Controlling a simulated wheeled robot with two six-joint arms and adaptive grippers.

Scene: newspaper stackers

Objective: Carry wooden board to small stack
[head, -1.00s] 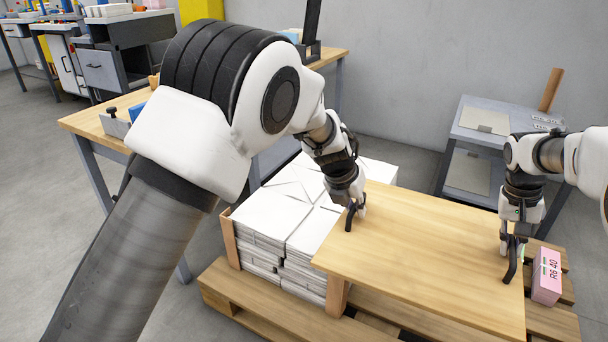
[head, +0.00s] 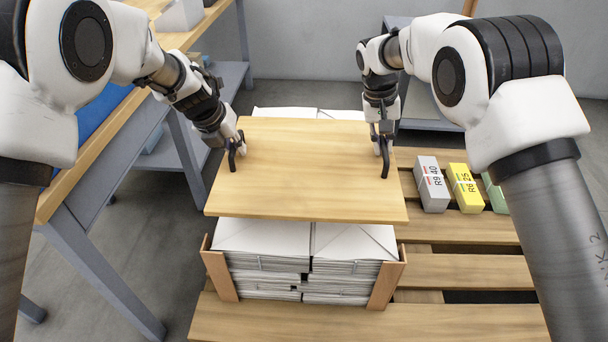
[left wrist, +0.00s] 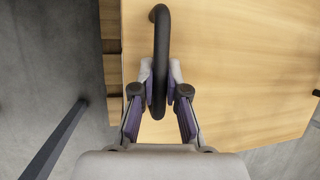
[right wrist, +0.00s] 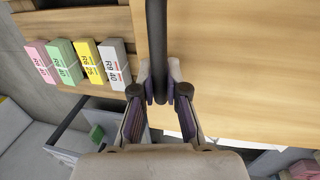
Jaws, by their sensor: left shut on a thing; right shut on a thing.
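The wooden board (head: 305,180) is a flat pale panel with a dark handle near each side. My left gripper (head: 236,150) is shut on its left handle, which shows between the fingers in the left wrist view (left wrist: 160,60). My right gripper (head: 383,150) is shut on the right handle, seen in the right wrist view (right wrist: 156,50). The board looks level and lies over the stack of white papers (head: 262,240). The stack's near and far edges show past it. I cannot tell whether board and stack touch.
The stack stands between wooden corner posts (head: 386,285) on a slatted pallet (head: 470,270). Grey (head: 431,185), yellow (head: 466,188) and green (head: 495,193) labelled blocks lie on the pallet to the right. A workbench (head: 75,165) stands close on the left.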

